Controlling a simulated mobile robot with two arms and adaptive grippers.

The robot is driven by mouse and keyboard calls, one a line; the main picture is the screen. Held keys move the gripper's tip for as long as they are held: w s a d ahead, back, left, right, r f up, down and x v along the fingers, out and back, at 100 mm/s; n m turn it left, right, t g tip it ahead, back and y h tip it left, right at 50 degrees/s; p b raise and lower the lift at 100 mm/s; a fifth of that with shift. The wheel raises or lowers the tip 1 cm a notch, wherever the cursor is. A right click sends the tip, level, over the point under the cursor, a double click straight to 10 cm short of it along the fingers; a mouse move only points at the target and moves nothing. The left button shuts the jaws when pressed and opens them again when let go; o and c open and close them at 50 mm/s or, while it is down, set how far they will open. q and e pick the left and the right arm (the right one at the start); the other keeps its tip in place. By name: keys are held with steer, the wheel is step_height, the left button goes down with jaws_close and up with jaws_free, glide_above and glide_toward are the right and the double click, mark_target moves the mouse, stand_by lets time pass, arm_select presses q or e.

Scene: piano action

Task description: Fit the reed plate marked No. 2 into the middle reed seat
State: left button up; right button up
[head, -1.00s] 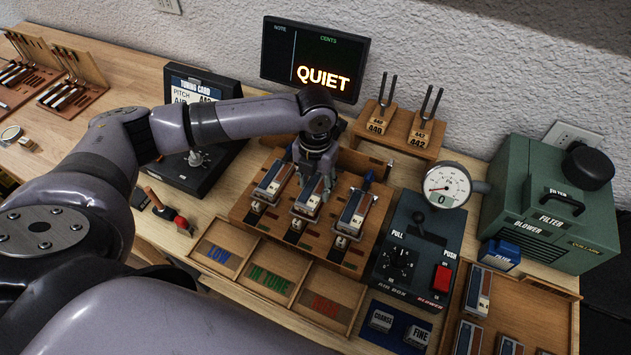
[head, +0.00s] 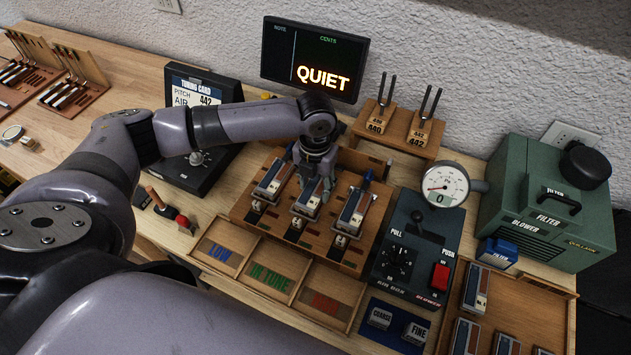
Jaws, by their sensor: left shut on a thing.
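The wooden reed bench (head: 268,228) holds three seats in a row, each with a reed plate in or on it. The left reed plate (head: 272,180) and the right reed plate (head: 352,212) stand clear of my gripper. My left gripper (head: 322,190) points down over the middle seat, shut on the middle reed plate (head: 306,203), which has a small pale tag at its front end. I cannot read its number or tell whether it is fully seated. My right gripper is not in view.
Trays marked LOW (head: 219,252), IN TUNE (head: 270,278) and a red-lettered one (head: 326,304) lie in front. The air box (head: 412,245) stands close on the right, with a gauge (head: 445,185) behind. Tuning forks (head: 400,125) stand at the back. The screen (head: 316,60) reads QUIET.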

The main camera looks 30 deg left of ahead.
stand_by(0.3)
arm_select(q)
steer(key=o, duration=1.3)
steer(key=shift+r, duration=0.3)
step_height(320, 180, up, 11)
steer(key=shift+r, duration=0.2)
steer(key=shift+s+f, duration=0.1)
